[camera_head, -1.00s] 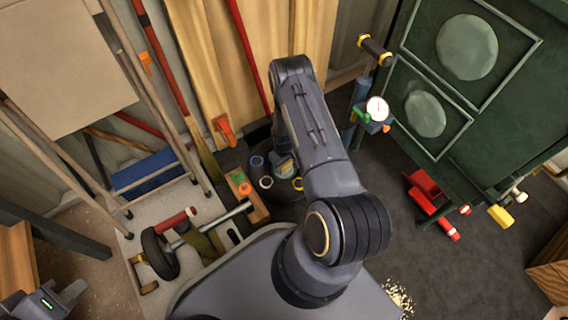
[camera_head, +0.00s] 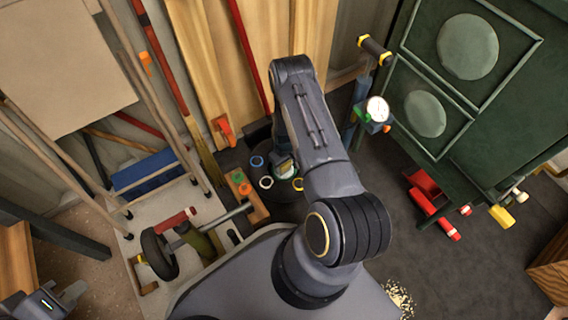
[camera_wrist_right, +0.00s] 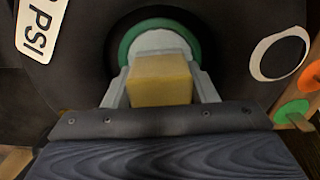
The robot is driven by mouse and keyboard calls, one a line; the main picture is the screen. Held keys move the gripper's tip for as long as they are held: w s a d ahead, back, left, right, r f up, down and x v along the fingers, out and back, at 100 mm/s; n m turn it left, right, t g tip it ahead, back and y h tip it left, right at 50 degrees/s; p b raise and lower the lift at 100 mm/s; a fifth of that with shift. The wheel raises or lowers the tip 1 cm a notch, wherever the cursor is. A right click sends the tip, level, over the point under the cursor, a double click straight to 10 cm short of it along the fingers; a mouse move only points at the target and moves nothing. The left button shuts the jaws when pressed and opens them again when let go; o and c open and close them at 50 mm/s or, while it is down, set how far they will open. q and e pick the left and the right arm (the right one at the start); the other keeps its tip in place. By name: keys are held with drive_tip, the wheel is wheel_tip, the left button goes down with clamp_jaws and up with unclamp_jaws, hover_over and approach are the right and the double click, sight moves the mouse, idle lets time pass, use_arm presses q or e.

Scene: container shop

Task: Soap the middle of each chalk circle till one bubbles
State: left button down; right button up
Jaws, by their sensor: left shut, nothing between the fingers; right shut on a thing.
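A dark round rubber thing (camera_head: 290,208) lies on the floor past my base, bearing chalk circles: blue (camera_head: 258,161), white (camera_head: 266,182) and yellow (camera_head: 299,184). A green circle (camera_wrist_right: 125,47) shows in the right wrist view, and the white circle (camera_wrist_right: 278,54) lies to its right. My right gripper (camera_head: 285,168) is shut on a yellow block (camera_wrist_right: 160,80) and holds it over the green circle, hiding its middle. I cannot tell whether the block touches the rubber. No bubbles show. My left gripper (camera_head: 78,290) is shut and empty at lower left.
A wooden block (camera_head: 257,208) with orange and green pieces stands left of the rubber thing. A white-faced gauge (camera_head: 377,109) is to the right. A green cabinet (camera_head: 475,110) and red tools (camera_head: 424,189) are farther right. Dark floor at right is mostly clear.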

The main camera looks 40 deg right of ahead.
drive_tip(key=shift+r+p, duration=2.15)
drive_tip(key=shift+r, duration=1.3)
